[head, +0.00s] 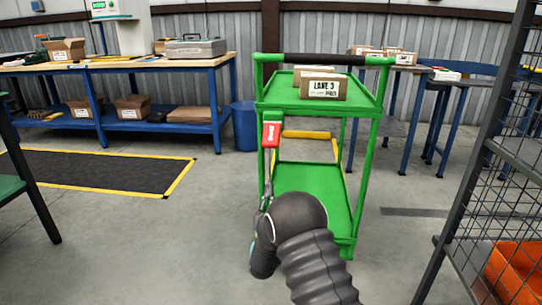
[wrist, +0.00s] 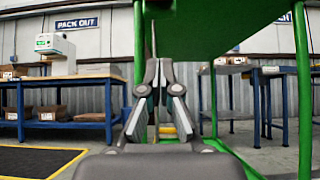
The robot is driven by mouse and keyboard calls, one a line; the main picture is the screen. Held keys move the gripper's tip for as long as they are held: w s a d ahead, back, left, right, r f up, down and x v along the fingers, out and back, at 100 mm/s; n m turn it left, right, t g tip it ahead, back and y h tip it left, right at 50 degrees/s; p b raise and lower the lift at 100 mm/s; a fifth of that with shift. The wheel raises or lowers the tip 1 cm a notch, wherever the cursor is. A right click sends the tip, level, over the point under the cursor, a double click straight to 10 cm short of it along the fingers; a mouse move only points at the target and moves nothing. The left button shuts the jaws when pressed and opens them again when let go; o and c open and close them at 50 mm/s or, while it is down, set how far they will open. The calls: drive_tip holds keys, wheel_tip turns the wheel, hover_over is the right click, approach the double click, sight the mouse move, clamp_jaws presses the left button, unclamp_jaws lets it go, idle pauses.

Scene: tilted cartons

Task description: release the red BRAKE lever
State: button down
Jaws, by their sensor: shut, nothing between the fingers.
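The red BRAKE lever (head: 271,134) sits at the left side of the green cart (head: 320,195), just below its top tray. Its red plate hangs upright beside the near left post. My gripper (head: 270,183) is below the lever in the head view, apart from it, with its fingers pointing up and forward. In the wrist view, the fingers of my gripper (wrist: 160,72) are shut and empty under the cart's green top tray (wrist: 220,25). The lever does not show in the wrist view.
A carton marked LANE 3 (head: 323,87) stands on the cart's top tray. A blue-legged workbench (head: 120,64) is at the back left and a dark mat (head: 95,170) lies on the floor. A wire-mesh rack (head: 500,200) stands at the right.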

sight(271, 135)
drive_tip(key=w+r+p, duration=0.1)
drive_tip(key=w+r, duration=0.4)
drive_tip(key=r, duration=0.5)
drive_tip(key=shift+r, duration=0.25)
drive_tip(key=shift+r+p, duration=0.1)
drive_tip(key=shift+p, duration=0.3)
drive_tip(key=shift+s+r+g+p, duration=0.15)
drive_tip(key=shift+r+g+p, duration=0.05)
drive_tip(key=shift+g+p, duration=0.45)
drive_tip(key=shift+r+g, duration=0.1)
drive_tip(key=shift+g, duration=0.15)
